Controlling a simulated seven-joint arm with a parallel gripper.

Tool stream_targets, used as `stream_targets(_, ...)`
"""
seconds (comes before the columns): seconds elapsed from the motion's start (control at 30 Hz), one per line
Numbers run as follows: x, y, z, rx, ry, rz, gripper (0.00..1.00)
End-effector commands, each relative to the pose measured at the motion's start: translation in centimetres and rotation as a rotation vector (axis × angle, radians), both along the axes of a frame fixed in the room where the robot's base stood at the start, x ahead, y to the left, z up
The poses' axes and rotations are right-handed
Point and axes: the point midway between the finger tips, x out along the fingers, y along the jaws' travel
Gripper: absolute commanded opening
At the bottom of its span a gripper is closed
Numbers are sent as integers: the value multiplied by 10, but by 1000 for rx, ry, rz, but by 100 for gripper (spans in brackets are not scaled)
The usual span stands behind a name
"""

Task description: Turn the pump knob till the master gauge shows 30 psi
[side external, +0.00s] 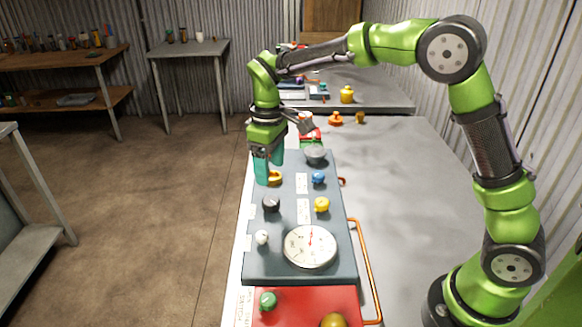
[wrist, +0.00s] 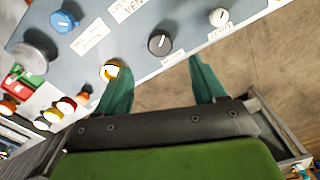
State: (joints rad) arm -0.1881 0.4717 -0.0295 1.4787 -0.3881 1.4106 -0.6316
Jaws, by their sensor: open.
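The large white dial (side external: 310,246), which looks like the master gauge, lies near the front of the grey panel (side external: 290,268). Its red needle points roughly up; its numbers are too small to read. My gripper (side external: 269,172) has teal fingers pointing down at the panel's left edge. A yellow-orange knob (side external: 275,179) is beside the fingertips. In the wrist view my gripper (wrist: 155,75) is open and empty, with that knob (wrist: 110,70) at the left fingertip. I cannot tell whether they touch. Which knob is the pump knob cannot be read.
The panel also bears a black knob (side external: 271,204), white knob (side external: 262,237), blue knob (side external: 318,178), yellow knob (side external: 322,204) and grey dome (side external: 315,156). A red panel (side external: 300,300) is in front. A copper pipe (side external: 366,270) runs along the right. The bench's right side (side external: 410,200) is clear.

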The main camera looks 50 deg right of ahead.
Motion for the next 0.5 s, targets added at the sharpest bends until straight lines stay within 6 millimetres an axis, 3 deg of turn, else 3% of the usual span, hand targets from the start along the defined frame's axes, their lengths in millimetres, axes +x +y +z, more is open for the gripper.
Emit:
stream_targets(0.23, -1, 0, -55, -1, 4, -1, 70)
stream_targets(0.5, 0, 0, -89, -1, 0, -1, 70)
